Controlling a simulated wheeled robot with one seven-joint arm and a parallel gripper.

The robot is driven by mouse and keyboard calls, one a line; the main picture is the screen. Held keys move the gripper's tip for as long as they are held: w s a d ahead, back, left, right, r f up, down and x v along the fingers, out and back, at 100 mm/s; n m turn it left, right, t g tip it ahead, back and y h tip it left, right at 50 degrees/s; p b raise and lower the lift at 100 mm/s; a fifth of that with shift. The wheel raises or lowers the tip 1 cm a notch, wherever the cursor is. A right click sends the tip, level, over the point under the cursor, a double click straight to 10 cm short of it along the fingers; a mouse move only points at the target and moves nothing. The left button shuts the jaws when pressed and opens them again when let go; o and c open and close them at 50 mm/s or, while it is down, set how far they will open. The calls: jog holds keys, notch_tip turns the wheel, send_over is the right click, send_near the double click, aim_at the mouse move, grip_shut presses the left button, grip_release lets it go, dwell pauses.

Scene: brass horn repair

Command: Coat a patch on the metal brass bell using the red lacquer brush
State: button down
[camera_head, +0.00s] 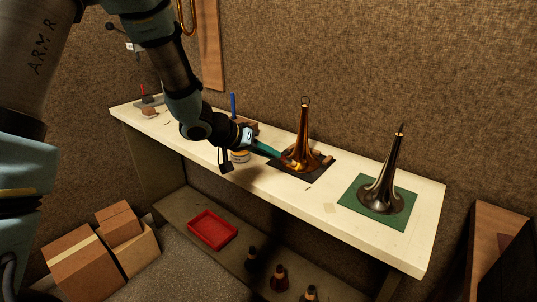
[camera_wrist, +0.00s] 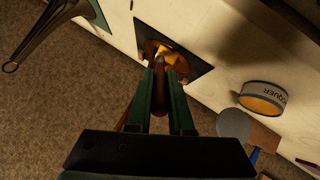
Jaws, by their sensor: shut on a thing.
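A glossy amber-brown bell (camera_head: 304,132) stands upright, flared end down, on a dark mat (camera_head: 313,178) on the bench. My gripper (camera_head: 277,154) is low at its left side, its teal fingers pointing at the flare. In the wrist view my gripper (camera_wrist: 164,80) is shut on the dark red brush (camera_wrist: 159,92). The brush tip is over the bell's flare (camera_wrist: 150,47), by a bright yellow-orange area; I cannot tell whether it touches. A darker, grey-toned bell (camera_head: 383,188) stands on a green mat (camera_head: 403,219) to the right.
The white bench (camera_head: 285,198) has clear room along its front. A red tray (camera_head: 212,229) sits on the lower shelf; cardboard boxes (camera_head: 85,267) are at left.

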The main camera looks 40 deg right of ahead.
jog(key=shift+w+d+f+b, duration=0.1)
jog(key=shift+d+f+b, duration=0.3)
jog(key=shift+b, duration=0.25)
jog(key=shift+a, duration=0.1)
jog(key=shift+w+a+b, duration=0.3)
jog(key=shift+w+b, duration=0.1)
jog(key=shift+w, duration=0.6)
jog(key=shift+w+a+b, duration=0.25)
jog(key=shift+w+b, duration=0.15)
jog(key=shift+w, duration=0.55)
jog(key=shift+f+b, duration=0.15)
jog(key=shift+b, duration=0.8)
jog(key=shift+d, duration=0.1)
jog(key=s+b, duration=0.2)
jog(key=b, duration=0.1)
jog(key=shift+d, duration=0.25)
jog(key=shift+s+d+b, duration=0.25)
jog(key=shift+s+b, duration=0.55)
jog(key=shift+s, duration=0.2)
